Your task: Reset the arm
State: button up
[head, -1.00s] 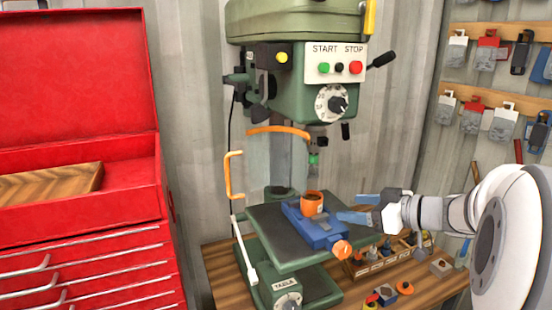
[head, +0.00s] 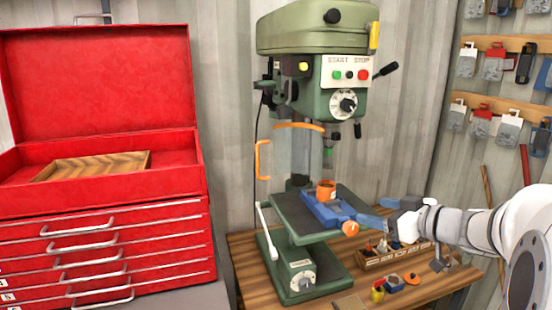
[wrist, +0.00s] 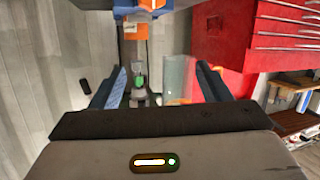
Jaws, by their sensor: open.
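My gripper (head: 374,211) is at the right of the drill press, with its blue fingers spread and nothing between them. It also shows open in the wrist view (wrist: 163,82), where the picture looks upside down.
The green drill press (head: 308,110) stands on a wooden bench (head: 330,297). A compartmented wooden box (head: 392,257) and small colored parts lie below my arm. A red tool chest (head: 100,190) is at left. Tools hang on the right wall.

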jog(key=s+d+f+m+g+h, duration=0.2)
jog(key=s+f+m+h, duration=0.2)
jog(key=s+m+h, duration=0.65)
jog(key=s+a+f+n+g+y, duration=0.2)
jog(key=s+a+f+g, duration=0.5)
jog(key=s+a, duration=0.3)
jog(key=shift+s+f, duration=0.6)
jog(key=shift+s, duration=0.65)
jog(key=shift+w, duration=0.1)
jog(key=shift+c, duration=0.5)
